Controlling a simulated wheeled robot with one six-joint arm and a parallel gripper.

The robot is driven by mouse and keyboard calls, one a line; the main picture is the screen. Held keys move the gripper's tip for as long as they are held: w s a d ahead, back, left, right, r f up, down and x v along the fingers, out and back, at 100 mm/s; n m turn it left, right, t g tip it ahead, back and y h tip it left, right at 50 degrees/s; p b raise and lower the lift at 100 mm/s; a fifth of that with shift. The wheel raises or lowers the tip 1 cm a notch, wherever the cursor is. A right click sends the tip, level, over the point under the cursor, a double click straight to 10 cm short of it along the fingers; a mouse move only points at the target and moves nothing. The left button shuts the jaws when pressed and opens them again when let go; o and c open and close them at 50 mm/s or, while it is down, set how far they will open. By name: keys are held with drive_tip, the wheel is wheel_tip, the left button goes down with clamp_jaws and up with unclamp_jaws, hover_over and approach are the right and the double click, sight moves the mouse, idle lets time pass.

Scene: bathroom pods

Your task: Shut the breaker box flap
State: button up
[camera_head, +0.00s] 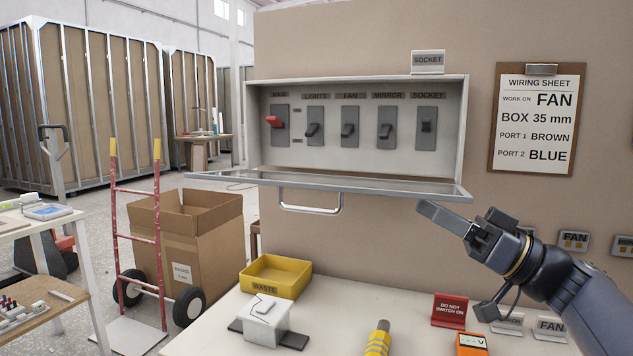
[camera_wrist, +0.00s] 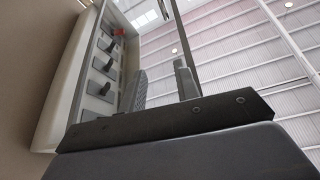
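The grey breaker box (camera_head: 460,130) is fixed to the beige wall, and its switches are exposed. Its clear, metal-framed flap (camera_head: 240,180) is open, hanging out nearly level from the box's lower edge. A metal bar handle (camera_head: 310,210) sits below the flap's front edge. My gripper (camera_head: 432,215) is just right of the flap and slightly below its right end. In the wrist view, my gripper (camera_wrist: 161,85) has its fingers apart with nothing clearly held. The box (camera_wrist: 65,95) is at left there, and a metal flap edge (camera_wrist: 187,35) runs above the fingers. Contact with the flap cannot be told.
The white table below holds a yellow waste bin (camera_head: 275,275), a white device (camera_head: 265,318), a yellow-striped tool (camera_head: 379,340) and a red sign (camera_head: 449,310). A wiring sheet (camera_head: 536,118) hangs at right. A red hand truck (camera_head: 137,230) and cardboard box (camera_head: 200,240) stand at left.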

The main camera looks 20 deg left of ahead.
drive_tip(key=shift+w+a, duration=0.15)
drive_tip(key=v, duration=1.1)
drive_tip(key=shift+a, duration=0.1)
drive_tip(key=shift+c, duration=0.2)
